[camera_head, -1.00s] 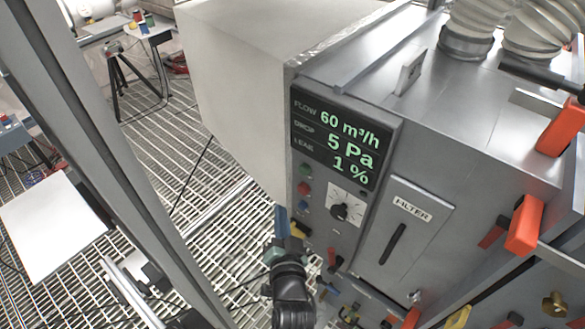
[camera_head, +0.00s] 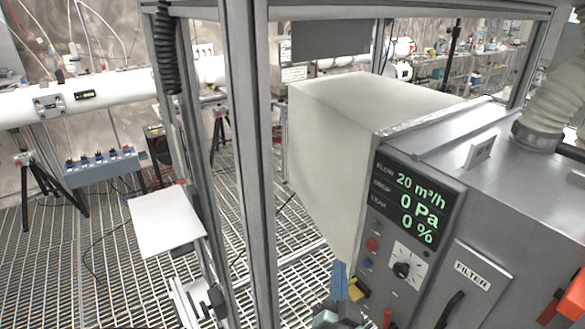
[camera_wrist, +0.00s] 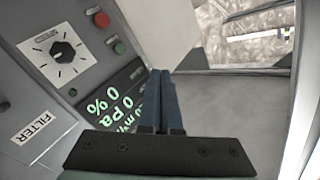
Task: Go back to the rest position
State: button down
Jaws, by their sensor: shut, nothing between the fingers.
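My gripper (camera_head: 340,272) shows at the bottom of the head view, just left of the control panel's lower part. Its blue fingers are together and hold nothing. In the wrist view the fingers (camera_wrist: 161,88) point up the picture in front of the grey cabinet, close beside the display as seen there. The grey filter cabinet (camera_head: 522,150) carries a dark display (camera_head: 405,198) reading 20 m³/h, 0 Pa and 0 %. Below it are a white-faced dial with a black knob (camera_head: 402,270), coloured buttons (camera_head: 372,245) and a FILTER panel (camera_head: 470,285) with a black handle. Most of my arm is out of view.
A pale box-shaped block (camera_head: 335,150) adjoins the cabinet's left side. Upright metal posts (camera_head: 252,160) stand left of it. A white board (camera_head: 166,222) lies further left. Orange handles (camera_head: 575,300) sit at the right edge. Open grating floor (camera_head: 110,265) extends at left.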

jog(key=s+a+r+n+t+y, duration=0.1)
jog(key=a+r+n+t, duration=0.15)
jog(key=r, duration=1.25)
jog(key=s+a+r+n+t+y, duration=0.1)
jog(key=a+r+n+t, duration=0.15)
jog(key=r, duration=1.15)
jog(key=s+a+r+n+t, duration=0.1)
jog(key=s+a+r+t, duration=0.1)
jog(key=s+r, duration=0.6)
jog(key=s+a+r+n+t+b, duration=0.1)
jog(key=s+a+r+t, duration=0.1)
jog(key=s+r, duration=0.5)
notch_tip(320, 180, up, 6)
jog(key=shift+s+f+n+y, duration=0.15)
jog(key=shift+s+n+y, duration=0.15)
jog(key=shift+s+n, duration=0.1)
jog(key=shift+t, duration=0.3)
